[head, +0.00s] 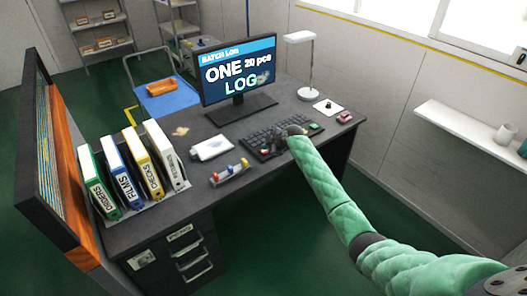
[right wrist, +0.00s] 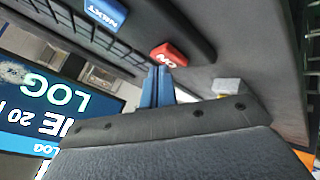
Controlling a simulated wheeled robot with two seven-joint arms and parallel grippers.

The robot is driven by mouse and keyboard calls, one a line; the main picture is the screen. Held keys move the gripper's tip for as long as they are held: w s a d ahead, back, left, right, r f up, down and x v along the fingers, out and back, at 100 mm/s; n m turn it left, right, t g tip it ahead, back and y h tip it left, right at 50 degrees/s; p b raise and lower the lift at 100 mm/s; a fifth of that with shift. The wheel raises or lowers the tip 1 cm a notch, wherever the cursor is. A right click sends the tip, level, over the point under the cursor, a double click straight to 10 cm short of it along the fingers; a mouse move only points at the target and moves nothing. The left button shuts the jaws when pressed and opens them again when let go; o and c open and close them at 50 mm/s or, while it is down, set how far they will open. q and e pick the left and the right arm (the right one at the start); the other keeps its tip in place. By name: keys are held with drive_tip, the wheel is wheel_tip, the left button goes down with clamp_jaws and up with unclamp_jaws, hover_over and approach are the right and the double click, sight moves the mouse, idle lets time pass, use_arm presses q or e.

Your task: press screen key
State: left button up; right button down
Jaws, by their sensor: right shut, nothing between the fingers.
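The monitor (head: 237,76) on the desk shows "BATCH LOG", "ONE", "20 pcs" and "LOG"; part of its screen (right wrist: 50,105) shows upside down in the right wrist view. The black keyboard (head: 262,141) lies in front of it, with a green key (head: 315,127) at its right end. A red key (right wrist: 168,55) with a short label and a blue "NEXT" key (right wrist: 103,13) show in the right wrist view. My right gripper (head: 279,147) is over the keyboard. Its blue fingers (right wrist: 157,72) are shut and empty, tips close beside the red key; I cannot tell whether they touch. My left gripper is out of view.
Binders (head: 130,168) stand at the desk's left. A white item (head: 211,147) and a tray with coloured knobs (head: 230,172) lie left of the keyboard. A lamp (head: 311,65) stands behind right. A white pad (head: 328,107) and a pink block (head: 344,117) lie at the right.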

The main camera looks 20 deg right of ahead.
sight(266, 152)
drive_tip(key=shift+r+p, duration=1.6)
drive_tip(key=shift+r, duration=1.4)
